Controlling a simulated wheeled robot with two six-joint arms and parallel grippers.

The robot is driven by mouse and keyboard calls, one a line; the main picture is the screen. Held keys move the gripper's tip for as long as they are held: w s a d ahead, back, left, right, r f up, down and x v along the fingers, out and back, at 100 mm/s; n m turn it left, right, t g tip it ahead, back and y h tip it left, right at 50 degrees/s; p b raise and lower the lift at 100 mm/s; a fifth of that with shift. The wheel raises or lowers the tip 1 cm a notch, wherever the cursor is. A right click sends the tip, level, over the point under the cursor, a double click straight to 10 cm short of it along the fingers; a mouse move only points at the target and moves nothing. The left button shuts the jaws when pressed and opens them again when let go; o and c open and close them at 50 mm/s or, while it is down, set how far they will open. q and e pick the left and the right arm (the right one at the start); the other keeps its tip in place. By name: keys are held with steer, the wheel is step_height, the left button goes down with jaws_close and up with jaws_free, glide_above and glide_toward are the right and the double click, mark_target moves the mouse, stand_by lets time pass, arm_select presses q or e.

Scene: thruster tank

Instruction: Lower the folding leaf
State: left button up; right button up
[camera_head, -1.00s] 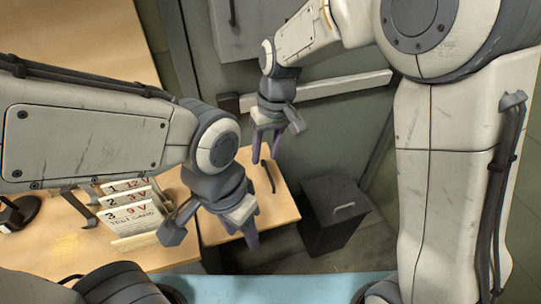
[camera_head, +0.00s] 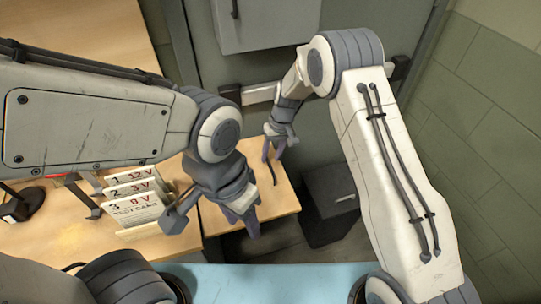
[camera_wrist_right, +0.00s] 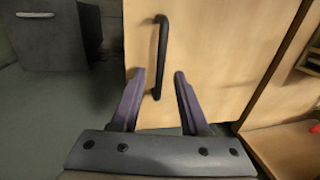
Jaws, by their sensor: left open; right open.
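The folding leaf (camera_head: 287,204) is a light wooden panel at the right end of the workbench, with a black bar handle (camera_head: 271,172) on it. In the right wrist view the leaf (camera_wrist_right: 225,60) fills the middle, and the handle (camera_wrist_right: 159,55) appears between my open fingertips. My right gripper (camera_head: 272,152) is open at the handle; I cannot tell whether it touches it. The right wrist view shows its two purple fingers (camera_wrist_right: 160,77) apart and empty. My left gripper (camera_head: 248,225) is open in front of the leaf's left part, hiding some of it.
Test cards (camera_head: 133,195) stand on the workbench (camera_head: 75,240) to the left. A dark bin (camera_head: 332,203) stands on the floor right of the leaf; it also shows in the right wrist view (camera_wrist_right: 50,40). A grey door with a push bar and a wall cabinet (camera_head: 265,25) are behind.

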steer(key=shift+a+f, duration=0.15)
steer(key=shift+f, duration=0.7)
jaws_close()
stand_by(0.8)
